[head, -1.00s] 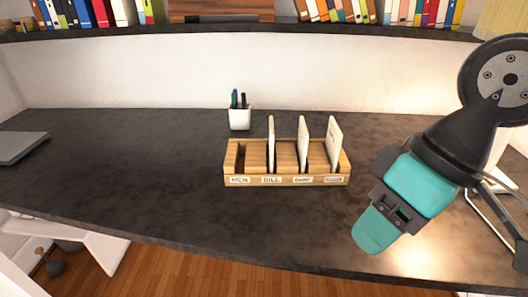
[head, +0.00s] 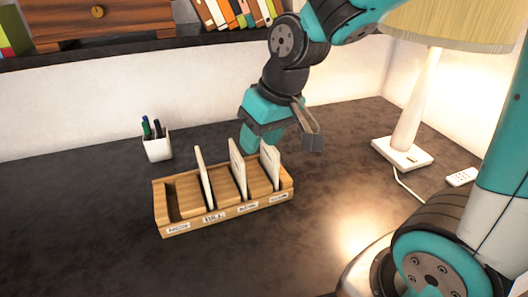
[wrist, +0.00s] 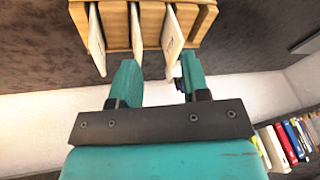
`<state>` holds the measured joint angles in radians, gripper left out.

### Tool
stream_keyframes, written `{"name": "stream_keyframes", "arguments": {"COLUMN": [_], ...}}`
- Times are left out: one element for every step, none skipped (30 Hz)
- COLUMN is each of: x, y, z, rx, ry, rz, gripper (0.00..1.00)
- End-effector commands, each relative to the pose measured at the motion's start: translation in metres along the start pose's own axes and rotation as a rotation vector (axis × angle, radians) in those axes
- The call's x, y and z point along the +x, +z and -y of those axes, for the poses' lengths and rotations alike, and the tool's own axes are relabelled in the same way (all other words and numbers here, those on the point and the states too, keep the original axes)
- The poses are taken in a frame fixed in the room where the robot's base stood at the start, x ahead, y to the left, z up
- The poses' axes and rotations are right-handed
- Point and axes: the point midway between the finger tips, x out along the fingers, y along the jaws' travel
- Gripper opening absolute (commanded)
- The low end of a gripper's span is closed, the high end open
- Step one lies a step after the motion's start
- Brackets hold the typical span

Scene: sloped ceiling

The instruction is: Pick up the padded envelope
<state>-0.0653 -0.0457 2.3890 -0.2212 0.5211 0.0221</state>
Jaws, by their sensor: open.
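Three thin, pale upright pieces stand in the slots of a wooden sorter: a left one (head: 204,178), a middle one (head: 237,168) and a right one (head: 270,166). I cannot tell which is the padded envelope; the front labels are too small to read surely. In the head view my gripper (head: 262,138) hangs beside the right piece, at the sorter's back right. In the wrist view my gripper (wrist: 158,78) is open, with nothing between its teal fingers. The pale pieces (wrist: 172,40) show beyond the fingertips there.
The wooden sorter (head: 170,222) stands on the dark desk (head: 80,230), its leftmost slot empty. A white pen cup (head: 158,148) stands behind it at left. A shelf runs along the back wall.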

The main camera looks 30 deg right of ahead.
Motion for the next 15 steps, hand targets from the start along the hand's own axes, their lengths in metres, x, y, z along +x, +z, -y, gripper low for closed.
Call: {"name": "stream_keyframes", "arguments": {"x": [-0.008, -0.007, -0.006, -0.006, -0.005, -0.004, -0.003, -0.001, 0.003, 0.006, 0.011, 0.018, 0.025, 0.031, 0.039], "y": [-0.025, -0.037, -0.050, -0.058, -0.064, -0.070, -0.074, -0.076, -0.078, -0.079, -0.079, -0.080, -0.080, -0.080, -0.081], "z": [-0.025, -0.041, -0.060, -0.074, -0.085, -0.099, -0.106, -0.113, -0.119, -0.122, -0.125, -0.127, -0.129, -0.130, -0.133], "rx": [0.076, 0.116, 0.160, 0.188, 0.212, 0.239, 0.253, 0.264, 0.274, 0.278, 0.281, 0.281, 0.281, 0.280, 0.280], "ry": [0.056, 0.092, 0.135, 0.165, 0.190, 0.219, 0.235, 0.249, 0.260, 0.265, 0.268, 0.269, 0.269, 0.268, 0.268], "rz": [-0.025, -0.043, -0.066, -0.082, -0.094, -0.108, -0.117, -0.122, -0.127, -0.129, -0.129, -0.129, -0.128, -0.127, -0.127], "gripper": [0.43, 0.43, 0.43, 0.43, 0.43, 0.43, 0.43, 0.43, 0.43, 0.43, 0.43, 0.43, 0.43, 0.43, 0.43]}}
